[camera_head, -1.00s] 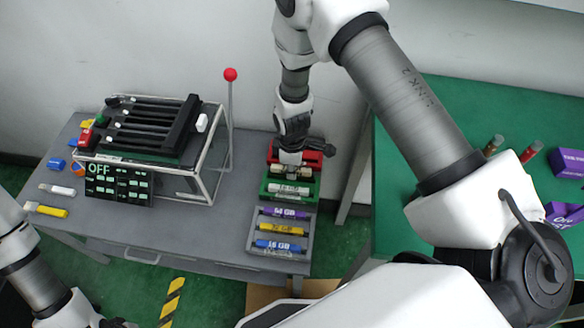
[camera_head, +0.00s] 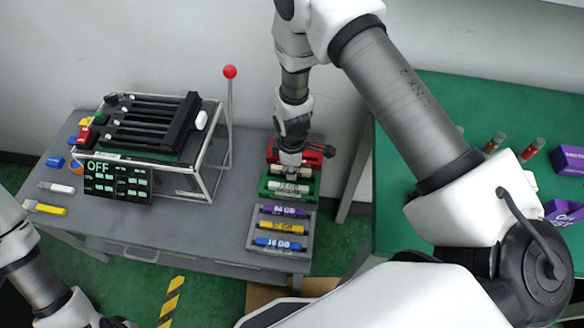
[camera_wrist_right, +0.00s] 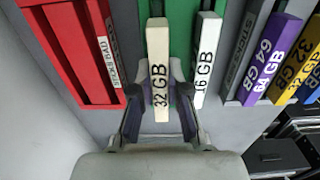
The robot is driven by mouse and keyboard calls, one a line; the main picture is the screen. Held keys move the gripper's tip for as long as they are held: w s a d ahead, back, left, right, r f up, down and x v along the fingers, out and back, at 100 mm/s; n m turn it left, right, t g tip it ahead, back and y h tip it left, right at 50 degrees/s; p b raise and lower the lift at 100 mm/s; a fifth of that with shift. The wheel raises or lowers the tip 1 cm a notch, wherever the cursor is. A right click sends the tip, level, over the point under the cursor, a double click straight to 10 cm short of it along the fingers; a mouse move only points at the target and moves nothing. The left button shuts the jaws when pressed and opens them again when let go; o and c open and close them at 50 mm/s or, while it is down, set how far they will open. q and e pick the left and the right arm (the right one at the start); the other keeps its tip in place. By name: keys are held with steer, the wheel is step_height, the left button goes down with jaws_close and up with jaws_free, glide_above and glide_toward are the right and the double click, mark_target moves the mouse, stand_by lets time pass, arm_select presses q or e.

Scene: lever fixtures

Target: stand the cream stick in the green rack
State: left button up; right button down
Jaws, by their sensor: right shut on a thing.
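The cream stick (camera_wrist_right: 158,60), marked 32 GB, is between the two fingers of my right gripper (camera_wrist_right: 158,88), which is shut on it. In the right wrist view its far end overlaps the green rack (camera_wrist_right: 182,25), beside a white 16 GB stick (camera_wrist_right: 207,50). I cannot tell how deep it sits in a slot. In the head view my right gripper (camera_head: 291,156) is right above the green rack (camera_head: 266,187), and the arm partly hides that spot. My left gripper (camera_head: 112,322) is cut off at the bottom edge.
A red rack (camera_wrist_right: 68,45) stands on one side of the green rack. A grey rack (camera_head: 254,228) with purple, yellow and blue sticks is on the other side. The lever fixture (camera_head: 150,130) with an OFF panel stands to the left. Loose sticks lie at the table's left.

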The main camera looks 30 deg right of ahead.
steer(key=shift+f+b, duration=0.3)
steer(key=shift+f, duration=0.3)
steer(key=c, duration=1.1)
jaws_free()
step_height(320, 180, up, 12)
